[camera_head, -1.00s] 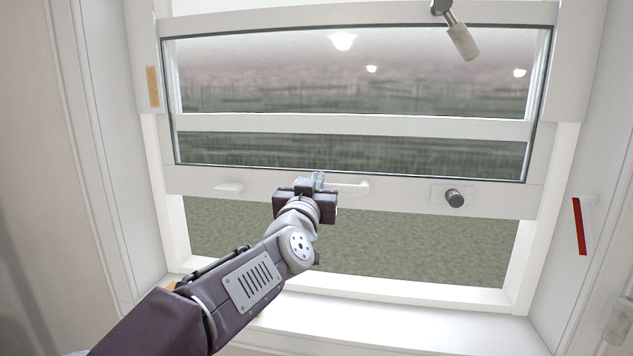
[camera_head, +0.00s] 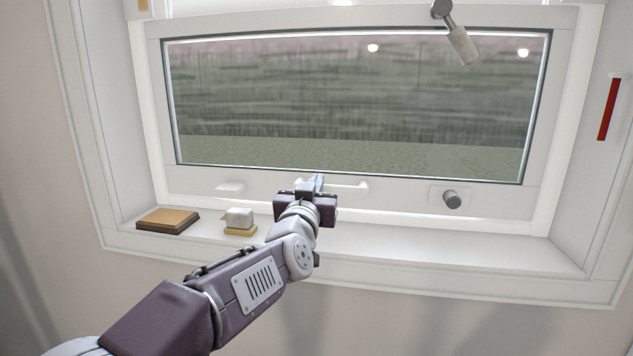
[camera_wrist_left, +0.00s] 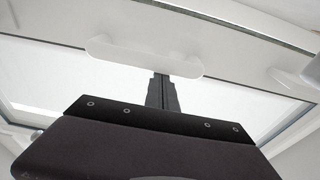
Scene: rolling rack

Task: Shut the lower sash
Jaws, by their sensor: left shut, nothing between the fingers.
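The lower sash (camera_head: 400,196) is a white frame around a large pane, low in the window opening. Its bottom rail is close above the white sill (camera_head: 430,245); I cannot tell whether they touch. The rail carries a white pull (camera_head: 350,188), a smaller pull at left (camera_head: 229,187) and a grey knob (camera_head: 452,199). My left gripper (camera_head: 317,182) is shut and empty at the left end of the middle pull. In the left wrist view its fingers (camera_wrist_left: 162,82) reach up to a white pull (camera_wrist_left: 145,55); contact is unclear. My right gripper is out of view.
On the sill at left lie a brown block (camera_head: 168,220) and a small white object on a yellow base (camera_head: 239,220). A grey metal lever (camera_head: 460,40) hangs at the sash's top right. A red strip (camera_head: 608,109) marks the right jamb. The sill's right part is clear.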

